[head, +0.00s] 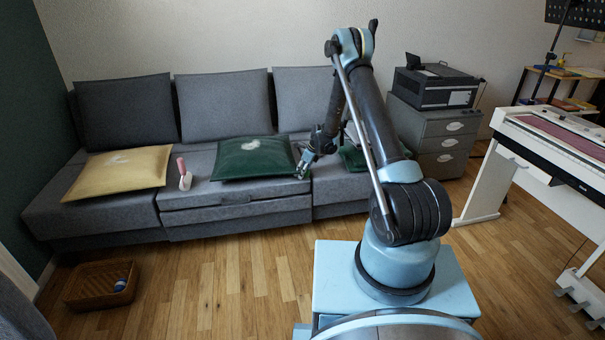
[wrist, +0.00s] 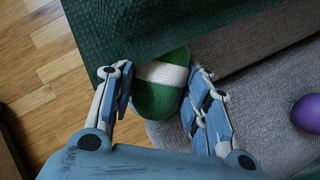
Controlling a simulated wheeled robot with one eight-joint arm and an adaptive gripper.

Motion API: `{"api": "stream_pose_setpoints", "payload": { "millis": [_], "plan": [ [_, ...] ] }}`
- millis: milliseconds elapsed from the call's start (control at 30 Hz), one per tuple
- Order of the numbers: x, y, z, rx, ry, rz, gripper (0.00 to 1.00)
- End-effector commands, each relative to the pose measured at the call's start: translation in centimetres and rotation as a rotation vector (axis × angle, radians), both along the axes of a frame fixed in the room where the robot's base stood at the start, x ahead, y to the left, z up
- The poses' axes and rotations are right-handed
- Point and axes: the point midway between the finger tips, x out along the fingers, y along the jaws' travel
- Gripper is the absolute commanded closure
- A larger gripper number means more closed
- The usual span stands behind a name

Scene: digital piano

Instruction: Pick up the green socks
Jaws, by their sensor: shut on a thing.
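The green socks (wrist: 158,92), a rolled green bundle with a white band, lie between the two fingers of my gripper (wrist: 160,84) in the wrist view. The gripper is shut on them, with a finger on each side. The socks are at the edge of a dark green cushion (wrist: 150,25) and over the grey sofa seat. In the head view my gripper (head: 303,172) is at the sofa's front, just right of the green cushion (head: 255,158). The socks are too small to make out there.
A purple ball (wrist: 307,113) lies on the seat right of the gripper. The grey sofa (head: 235,200) also holds a yellow cushion (head: 118,172), a pink-handled brush (head: 183,172) and another green cushion (head: 356,160). A wicker basket (head: 80,292) stands on the floor.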

Motion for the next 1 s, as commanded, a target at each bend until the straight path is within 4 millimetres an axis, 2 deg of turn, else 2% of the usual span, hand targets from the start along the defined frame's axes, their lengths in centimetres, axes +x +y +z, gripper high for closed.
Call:
{"api": "stream_pose_setpoints", "payload": {
  "millis": [700,1000],
  "plan": [
    [-0.8,-5.5,0.0,-0.001,0.000,0.005,0.81],
    [-1.0,-6.6,0.0,-0.001,0.001,0.009,0.81]
  ]
}}
